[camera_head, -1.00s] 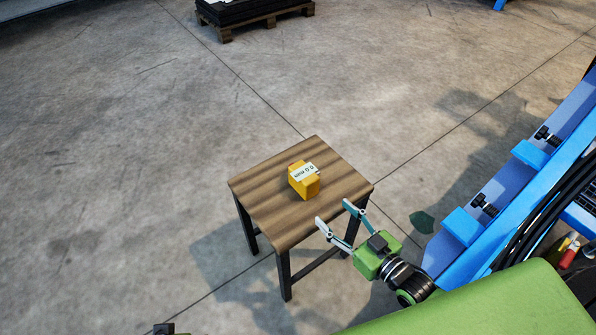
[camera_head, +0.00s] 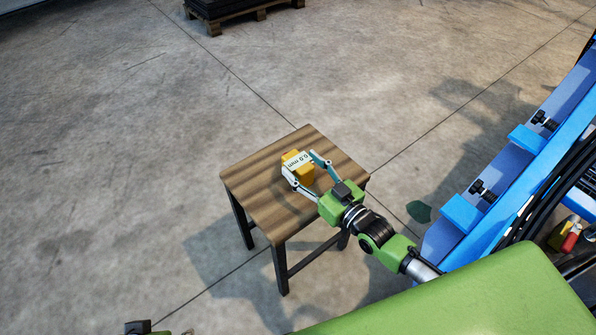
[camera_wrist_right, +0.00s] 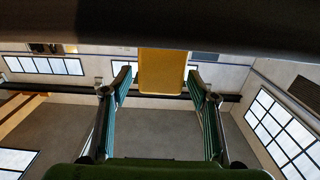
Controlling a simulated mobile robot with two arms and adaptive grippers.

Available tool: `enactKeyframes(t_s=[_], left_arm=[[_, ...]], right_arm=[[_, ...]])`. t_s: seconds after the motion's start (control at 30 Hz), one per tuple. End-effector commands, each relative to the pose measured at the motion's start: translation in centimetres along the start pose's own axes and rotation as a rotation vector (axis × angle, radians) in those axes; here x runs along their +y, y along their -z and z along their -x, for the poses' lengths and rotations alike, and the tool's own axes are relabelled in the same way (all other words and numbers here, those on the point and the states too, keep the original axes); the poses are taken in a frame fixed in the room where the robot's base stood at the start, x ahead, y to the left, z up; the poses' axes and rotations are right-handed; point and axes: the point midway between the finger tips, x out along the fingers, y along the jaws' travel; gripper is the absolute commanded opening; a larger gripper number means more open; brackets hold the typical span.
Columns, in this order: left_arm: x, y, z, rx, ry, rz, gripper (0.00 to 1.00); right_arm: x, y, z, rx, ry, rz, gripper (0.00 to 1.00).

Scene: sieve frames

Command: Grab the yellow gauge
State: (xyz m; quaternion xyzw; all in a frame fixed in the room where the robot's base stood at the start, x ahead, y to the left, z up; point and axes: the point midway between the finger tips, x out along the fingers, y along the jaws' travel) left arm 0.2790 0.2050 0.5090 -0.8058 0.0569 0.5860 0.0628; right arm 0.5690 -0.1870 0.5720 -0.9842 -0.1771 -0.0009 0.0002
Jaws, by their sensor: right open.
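The yellow gauge (camera_head: 306,172) is a small block with a white label reading "0.0 mm". It stands on the wooden stool (camera_head: 255,187). My right gripper (camera_head: 299,163) is open, with one finger on each side of the gauge. In the right wrist view, the gauge (camera_wrist_right: 162,72) is between the two open fingertips (camera_wrist_right: 160,72), with a visible gap on each side. A dark and green part of my left gripper (camera_head: 140,328) shows at the bottom left edge; its fingers are mostly cut off.
A blue frame (camera_head: 520,170) stands at the right, clear of the stool. A wooden pallet with a dark load (camera_head: 240,12) lies at the top. The concrete floor (camera_head: 110,130) left of the stool is clear.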

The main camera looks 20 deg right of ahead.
Motion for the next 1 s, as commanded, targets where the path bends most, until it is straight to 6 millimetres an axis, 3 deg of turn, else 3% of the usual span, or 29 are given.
enactKeyframes(t_s=[0.17,0.43,0.63,1.0], left_arm=[[0.0,-0.2,-0.7,0.000,0.000,0.000,0.54],[0.0,-0.2,-0.6,0.000,0.000,0.000,0.54],[0.0,-0.2,-0.6,0.000,0.000,0.000,0.54],[0.0,-0.1,-0.5,0.000,0.000,0.000,0.54]], right_arm=[[0.0,-0.2,-2.1,0.000,-0.001,0.000,0.54],[0.0,-0.1,-2.4,-0.001,0.000,0.000,0.54],[0.0,-0.1,-2.4,-0.001,0.000,0.000,0.04],[0.0,0.4,-2.4,0.003,0.000,0.001,0.04]])
